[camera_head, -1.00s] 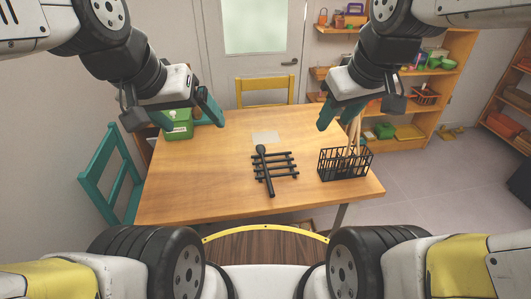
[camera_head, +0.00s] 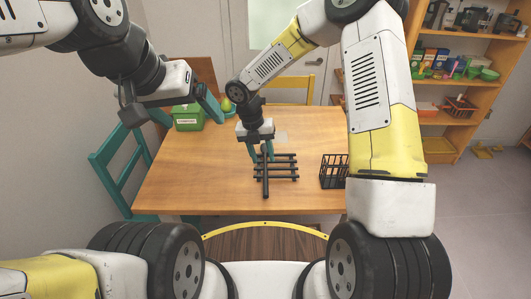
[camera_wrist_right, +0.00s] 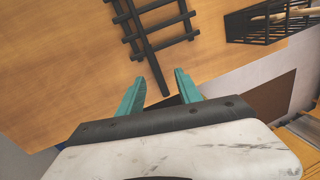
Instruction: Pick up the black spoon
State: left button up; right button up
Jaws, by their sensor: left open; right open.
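The black spoon (camera_head: 265,183) lies across a black slatted rack (camera_head: 288,167) on the wooden table, its handle end towards me. My right gripper (camera_head: 261,154) is open above the far part of the spoon and hides its head end in the head view. In the right wrist view, the spoon's handle (camera_wrist_right: 151,62) runs down towards the space between the open teal fingers of my right gripper (camera_wrist_right: 160,82). I cannot tell how high the fingers are above it. My left gripper (camera_head: 196,120) is open and empty above the table's far left part.
A black wire basket (camera_head: 333,172) stands right of the rack, partly hidden by my right arm. A green box (camera_head: 187,118) is at the table's far left. A teal chair (camera_head: 118,165) and a yellow chair (camera_head: 292,88) stand at the table. The table's front left is clear.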

aim_at(265, 178)
jog(key=shift+n, duration=0.7)
jog(key=f, duration=0.9)
jog(key=shift+d+f, duration=0.25)
jog(key=shift+d, duration=0.05)
grip_shut()
